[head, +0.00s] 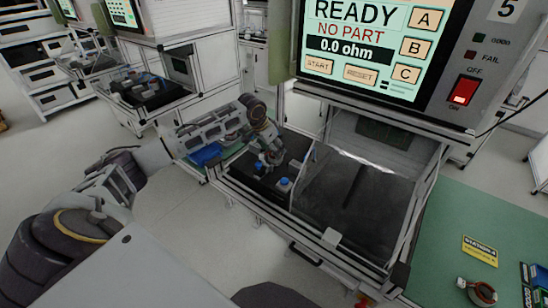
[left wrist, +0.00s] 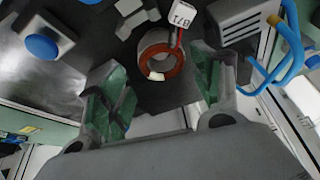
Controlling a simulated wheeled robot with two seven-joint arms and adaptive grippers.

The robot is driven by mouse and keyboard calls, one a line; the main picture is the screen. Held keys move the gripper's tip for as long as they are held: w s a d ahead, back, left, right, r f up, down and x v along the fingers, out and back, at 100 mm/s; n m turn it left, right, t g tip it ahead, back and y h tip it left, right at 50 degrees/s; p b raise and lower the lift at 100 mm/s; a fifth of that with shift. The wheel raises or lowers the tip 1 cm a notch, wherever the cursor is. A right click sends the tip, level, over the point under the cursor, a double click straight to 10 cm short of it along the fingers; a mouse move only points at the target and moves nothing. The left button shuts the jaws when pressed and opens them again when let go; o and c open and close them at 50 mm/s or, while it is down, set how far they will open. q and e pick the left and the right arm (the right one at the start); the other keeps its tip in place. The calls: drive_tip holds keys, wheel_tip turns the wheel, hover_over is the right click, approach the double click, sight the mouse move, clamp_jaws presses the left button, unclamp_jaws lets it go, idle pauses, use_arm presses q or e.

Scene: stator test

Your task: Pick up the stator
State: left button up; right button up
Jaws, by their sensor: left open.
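In the left wrist view a stator (left wrist: 158,64), a grey ring with a copper-red winding, stands on a dark surface. A white tag (left wrist: 183,14) with dark lettering is at its upper edge. My left gripper (left wrist: 160,84) is open, with green-padded fingers to either side of the stator's near side. I cannot tell whether they touch it. In the head view my left gripper (head: 270,158) reaches down into the dark test bay, and the stator there is hidden. Another copper-wound ring (head: 480,292) lies on the green bench at the lower right. My right gripper is not seen.
Blue-topped fixture parts (head: 284,185) stand beside my left gripper; the wrist view shows a blue knob (left wrist: 41,47) and blue cables (left wrist: 290,45). A clear panel borders the bay on its right. The screen (head: 360,45) above reads READY, NO PART.

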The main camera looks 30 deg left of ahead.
use_arm(q)
drive_tip(key=shift+a+p+x, duration=0.2)
drive_tip(key=shift+p+x, duration=0.2)
drive_tip(key=shift+x, duration=2.2)
drive_tip(key=shift+s, duration=0.1)
drive_tip(key=c, duration=1.1)
drive_tip(key=shift+o, duration=0.2)
wheel_tip(320, 180, up, 10)
drive_tip(key=shift+b, duration=0.45)
drive_tip(key=shift+d, duration=0.1)
